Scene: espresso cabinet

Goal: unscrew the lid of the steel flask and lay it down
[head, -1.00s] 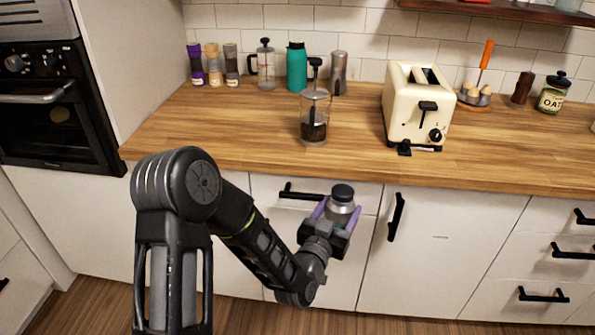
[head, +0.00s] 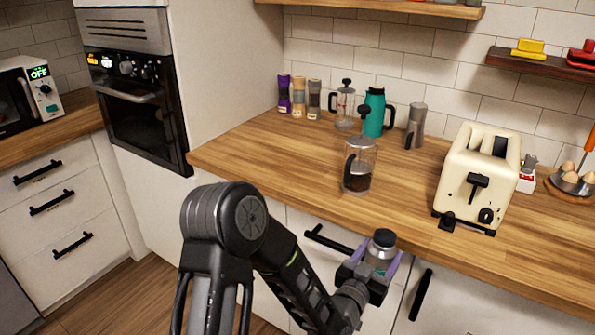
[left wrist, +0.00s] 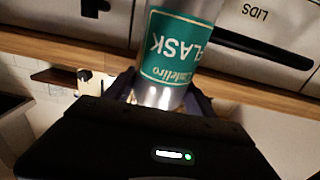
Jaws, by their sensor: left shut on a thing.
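The steel flask (head: 380,262) is a short metal bottle with a dark lid (head: 384,238) on its top. My left gripper (head: 371,273) is shut around the flask's body and holds it in front of the counter's front edge, near a drawer. The left wrist view shows the flask (left wrist: 165,97) close up, with a green label reading FLASK upside down, between the fingers. The lid is out of that view. My right gripper is in neither view.
The wooden counter (head: 290,165) is bare at its front left. Drawer handles (head: 328,240) stick out by the flask.

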